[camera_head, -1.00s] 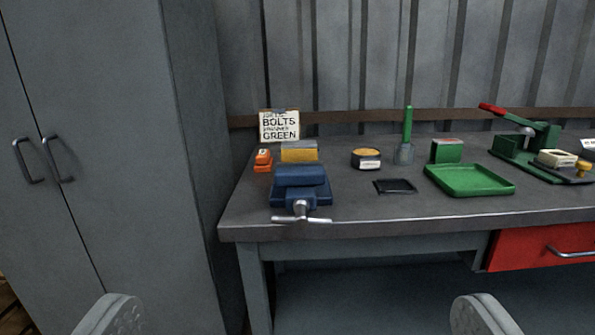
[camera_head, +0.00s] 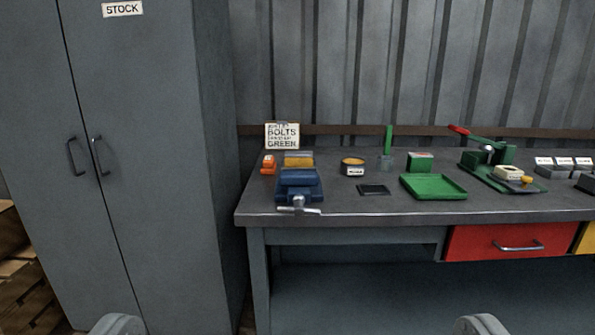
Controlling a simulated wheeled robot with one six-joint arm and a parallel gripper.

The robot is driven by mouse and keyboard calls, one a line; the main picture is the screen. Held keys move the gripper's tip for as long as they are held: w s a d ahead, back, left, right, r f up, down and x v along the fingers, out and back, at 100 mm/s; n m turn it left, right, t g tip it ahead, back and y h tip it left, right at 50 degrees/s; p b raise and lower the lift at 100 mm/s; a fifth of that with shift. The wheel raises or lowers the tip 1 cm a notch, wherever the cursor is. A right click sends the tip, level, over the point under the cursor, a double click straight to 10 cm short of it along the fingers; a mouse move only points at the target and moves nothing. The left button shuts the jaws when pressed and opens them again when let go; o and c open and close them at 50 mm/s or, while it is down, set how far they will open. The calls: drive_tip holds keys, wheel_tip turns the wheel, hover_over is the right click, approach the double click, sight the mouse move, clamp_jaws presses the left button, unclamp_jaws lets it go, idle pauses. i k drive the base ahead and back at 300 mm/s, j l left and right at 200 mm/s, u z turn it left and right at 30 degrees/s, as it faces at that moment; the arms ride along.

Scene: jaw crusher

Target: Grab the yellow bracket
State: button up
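My gripper (camera_head: 300,325) shows as two grey rounded fingertips at the bottom edge, far apart and with nothing between them. It is open and well short of the workbench (camera_head: 350,208). A yellow block-like thing (camera_head: 298,161) sits on the bench at the back left, behind the blue vise (camera_head: 299,185), which partly hides it. I cannot tell whether it is the yellow bracket. No other thing in view is clearly a bracket.
An orange item (camera_head: 268,165), a round tin (camera_head: 353,167), a black tray (camera_head: 373,190), a green tray (camera_head: 433,187) and a green lever press (camera_head: 490,165) stand on the bench. A grey cabinet (camera_head: 150,180) is at left. Red (camera_head: 495,242) and yellow (camera_head: 585,240) drawers are shut.

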sight(293, 158)
drive_tip(key=i, duration=1.05)
